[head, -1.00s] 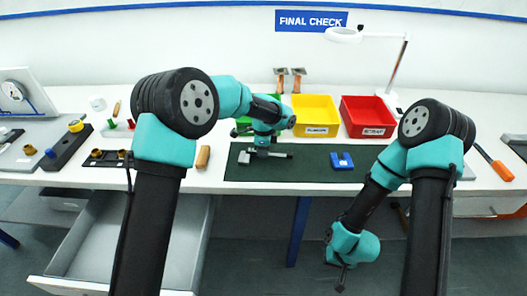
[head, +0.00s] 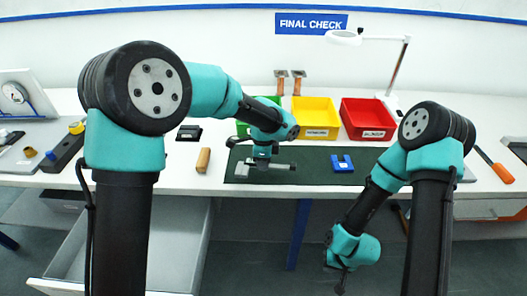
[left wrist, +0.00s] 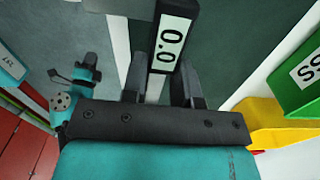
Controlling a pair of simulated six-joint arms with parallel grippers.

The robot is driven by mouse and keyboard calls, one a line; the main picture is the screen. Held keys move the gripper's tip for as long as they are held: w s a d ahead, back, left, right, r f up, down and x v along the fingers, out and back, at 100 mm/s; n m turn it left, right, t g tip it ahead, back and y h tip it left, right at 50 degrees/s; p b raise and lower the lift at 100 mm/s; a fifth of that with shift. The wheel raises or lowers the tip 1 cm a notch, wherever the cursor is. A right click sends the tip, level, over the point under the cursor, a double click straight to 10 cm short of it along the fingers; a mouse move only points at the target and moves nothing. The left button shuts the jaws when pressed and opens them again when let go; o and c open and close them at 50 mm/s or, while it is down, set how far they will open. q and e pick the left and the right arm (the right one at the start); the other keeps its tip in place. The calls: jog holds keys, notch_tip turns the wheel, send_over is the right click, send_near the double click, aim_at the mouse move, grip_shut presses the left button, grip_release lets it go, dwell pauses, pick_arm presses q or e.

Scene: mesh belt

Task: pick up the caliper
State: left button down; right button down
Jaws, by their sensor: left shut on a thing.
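The caliper (head: 282,166) is a grey bar with a jaw at its left end, seen over the dark green mat (head: 315,175). Its display, reading 0.0 (left wrist: 171,43), and its pale beam show in the left wrist view. My left gripper (head: 262,166) is around the caliper's middle, and its two fingers (left wrist: 164,85) are shut on it. Whether the caliper touches the mat is hard to tell. My right gripper (head: 341,283) hangs low in front of the table, empty; its fingers are too small to judge.
A wooden block (head: 203,160) is left of the mat. An open drawer (head: 130,240) juts out in front.

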aim_at(242, 163)
pick_arm(q)
jog(key=s, duration=0.7)
jog(key=shift+s+r, duration=0.2)
jog(key=shift+r, duration=0.15)
jog(key=shift+w+a+f+n, duration=0.1)
jog(key=shift+w+a+n, duration=0.1)
jog(key=shift+w+n, duration=0.25)
jog(key=shift+w+a+f+n, duration=0.1)
jog(key=shift+w+a+n, duration=0.1)
jog(key=shift+n, duration=0.45)
jog(key=w+a+n, duration=0.2)
jog(key=n, duration=0.2)
jog(key=w+a+f+n, duration=0.1)
jog(key=w+n, duration=0.1)
jog(key=n, duration=0.2)
jog(key=w+a+n, duration=0.2)
jog(key=n, duration=0.2)
jog(key=shift+w+a+f, duration=0.3)
jog(key=shift+w+f, duration=0.1)
jog(key=shift+w+a+f+n, duration=0.15)
jog(key=shift+w+a+n, duration=0.15)
jog(key=shift+n, duration=0.6)
